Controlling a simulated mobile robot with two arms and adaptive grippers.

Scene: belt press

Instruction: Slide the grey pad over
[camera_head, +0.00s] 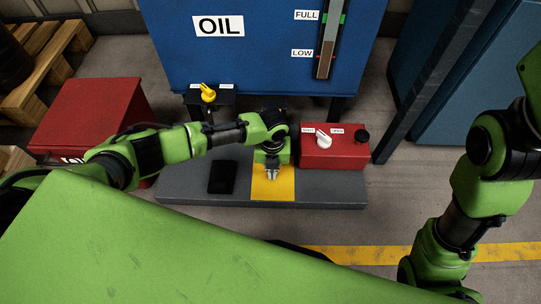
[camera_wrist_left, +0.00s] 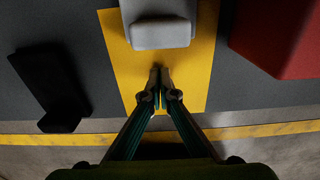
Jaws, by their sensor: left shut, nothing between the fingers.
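The grey pad (camera_wrist_left: 160,24) is a light grey block on the yellow patch (camera_wrist_left: 118,55) in the left wrist view, cut off by the top edge. My left gripper (camera_wrist_left: 160,73) is shut and empty just short of the pad's near face, with a small gap seeming to show between them. In the head view my left gripper (camera_head: 271,174) points down over the yellow patch (camera_head: 273,190), and my wrist hides the pad there. My right arm shows at the right of the head view, but its gripper does not.
A black block (camera_head: 222,177) lies left of the yellow patch on the dark grey platform (camera_head: 330,187). A red box (camera_head: 334,155) with a white knob (camera_head: 323,139) stands close to the right. Behind are a yellow valve handle (camera_head: 208,93) and the blue oil tank (camera_head: 260,60).

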